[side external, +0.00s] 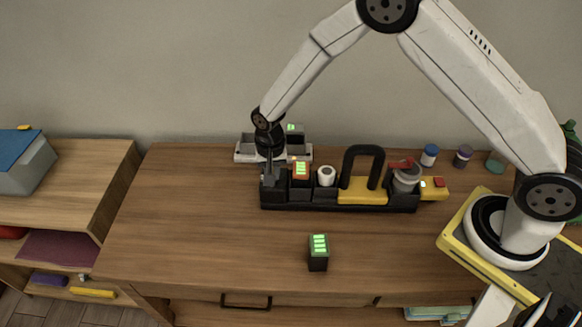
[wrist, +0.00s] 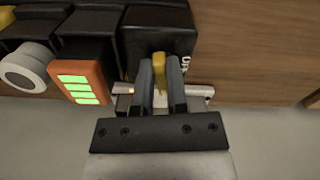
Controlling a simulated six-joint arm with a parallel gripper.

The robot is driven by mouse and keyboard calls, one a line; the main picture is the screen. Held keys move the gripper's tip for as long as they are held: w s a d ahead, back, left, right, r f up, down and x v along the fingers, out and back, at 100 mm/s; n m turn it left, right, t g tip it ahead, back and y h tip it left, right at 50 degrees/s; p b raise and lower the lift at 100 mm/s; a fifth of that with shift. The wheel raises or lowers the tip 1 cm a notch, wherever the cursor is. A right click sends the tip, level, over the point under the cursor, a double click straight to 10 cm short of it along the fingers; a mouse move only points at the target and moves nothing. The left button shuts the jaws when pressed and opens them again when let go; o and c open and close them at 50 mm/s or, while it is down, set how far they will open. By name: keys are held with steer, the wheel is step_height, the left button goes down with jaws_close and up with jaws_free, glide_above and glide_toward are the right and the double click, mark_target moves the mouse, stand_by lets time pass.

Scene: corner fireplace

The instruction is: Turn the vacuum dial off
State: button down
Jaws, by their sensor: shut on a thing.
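The black vacuum unit (side external: 340,198) lies along the table, with a black handle and a yellow body section. In the wrist view, a narrow yellow dial handle (wrist: 159,68) stands on the black end block (wrist: 150,25), with part of a white label beside it. My gripper (wrist: 160,85) has its fingers on both sides of the yellow handle and is shut on it. In the side view my gripper (side external: 268,178) is at the unit's left end, and its fingers hide the dial there. The dial's exact setting cannot be read.
An orange block with green bars (side external: 300,171) and a white round part (side external: 326,176) sit close right of my gripper. A grey tray (side external: 245,155) is behind it. A dark battery (side external: 318,258) stands in front. Small jars (side external: 429,155) are at back right. The table's left is clear.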

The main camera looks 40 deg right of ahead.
steer(key=n, duration=0.4)
steer(key=shift+s+d, duration=0.1)
steer(key=shift+d, duration=0.15)
steer(key=n, duration=0.4)
steer(key=shift+d, duration=0.2)
steer(key=n, duration=0.3)
steer(key=shift+d+n, duration=0.2)
steer(key=shift+n, duration=0.1)
steer(key=n, duration=0.4)
steer(key=shift+w+d, duration=0.15)
steer(key=shift+w, duration=0.05)
steer(key=c, duration=0.6)
jaws_free()
steer(key=shift+c, duration=0.2)
steer(key=shift+r, duration=0.1)
step_height(320, 180, up, 8)
